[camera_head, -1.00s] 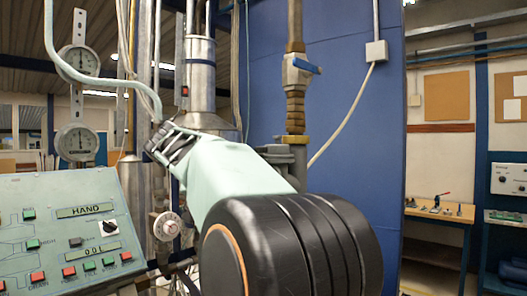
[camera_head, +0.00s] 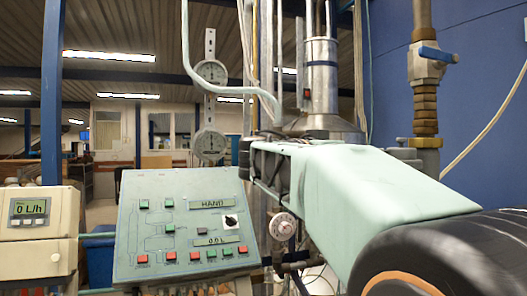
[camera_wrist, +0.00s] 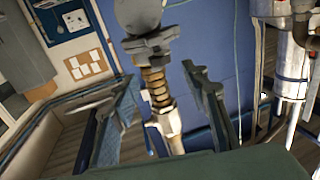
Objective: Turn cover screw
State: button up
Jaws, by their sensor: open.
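My gripper (camera_wrist: 160,82) shows in the wrist view, with its two grey fingers spread apart and nothing between them. Beyond the fingers is a coiled brass fitting on a pipe (camera_wrist: 156,88); I cannot tell how far off it is. In the head view, a beige meter box (camera_head: 38,234) with a "0 L/h" display stands at the far left. A small round screw-like part (camera_head: 55,257) is on its lower front; I cannot tell for sure that it is the cover screw. My gripper is not clearly seen in the head view, where my arm fills the right.
A sloping control panel (camera_head: 180,225) with buttons stands right of the meter box. A round dial (camera_head: 283,226) and upright pipes are close to my arm. A blue-handled valve (camera_head: 430,62) is at the right. Two gauges hang behind the panel.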

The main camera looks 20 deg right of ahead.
jog(key=p+x, duration=0.1)
jog(key=x, duration=0.6)
jog(key=shift+d, duration=0.15)
grip_shut()
jog(key=shift+f, duration=0.15)
